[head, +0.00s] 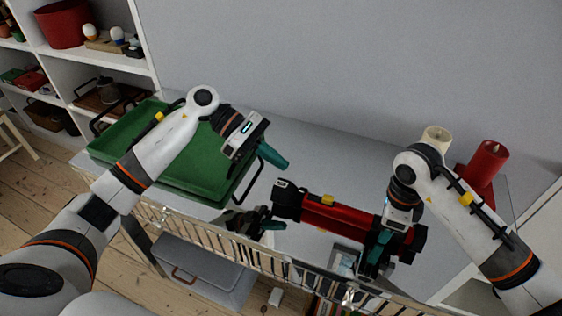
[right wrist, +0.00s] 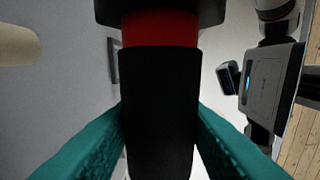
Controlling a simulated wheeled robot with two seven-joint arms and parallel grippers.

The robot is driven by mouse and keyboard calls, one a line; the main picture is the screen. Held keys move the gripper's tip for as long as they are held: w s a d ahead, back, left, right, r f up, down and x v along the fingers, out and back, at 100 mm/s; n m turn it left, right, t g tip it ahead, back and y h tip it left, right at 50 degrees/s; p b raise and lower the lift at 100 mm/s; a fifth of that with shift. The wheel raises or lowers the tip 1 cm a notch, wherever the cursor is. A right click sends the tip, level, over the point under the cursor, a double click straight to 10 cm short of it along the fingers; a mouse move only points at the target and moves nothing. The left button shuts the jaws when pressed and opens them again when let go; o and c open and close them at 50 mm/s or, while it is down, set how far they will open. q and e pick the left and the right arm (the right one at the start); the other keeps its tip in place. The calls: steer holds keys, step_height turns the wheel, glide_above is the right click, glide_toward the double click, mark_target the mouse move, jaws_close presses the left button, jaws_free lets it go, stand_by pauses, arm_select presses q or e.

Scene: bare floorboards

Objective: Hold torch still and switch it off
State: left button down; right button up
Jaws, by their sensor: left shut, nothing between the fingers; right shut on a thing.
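The torch (head: 345,215) is red with black ends and a yellow switch (head: 327,200) on its upper side. It lies roughly level across the head view, over the white table. My right gripper (head: 376,250) is shut on the torch's right part. In the right wrist view the torch's black handle (right wrist: 160,110) sits between the teal fingers, with a red section above. My left gripper (head: 274,157) is shut and empty, above and left of the torch's black left end, apart from it. Whether the torch is lit cannot be told.
A green tray (head: 185,183) stands on the table at left. A dark object with a teal part (head: 250,221) lies by the wire rail (head: 240,252). A cream candle (head: 436,137) and a red candle (head: 487,163) stand at right. A grey box (head: 205,270) is below.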

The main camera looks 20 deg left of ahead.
steer(key=o, duration=1.2)
steer(key=shift+r, duration=0.1)
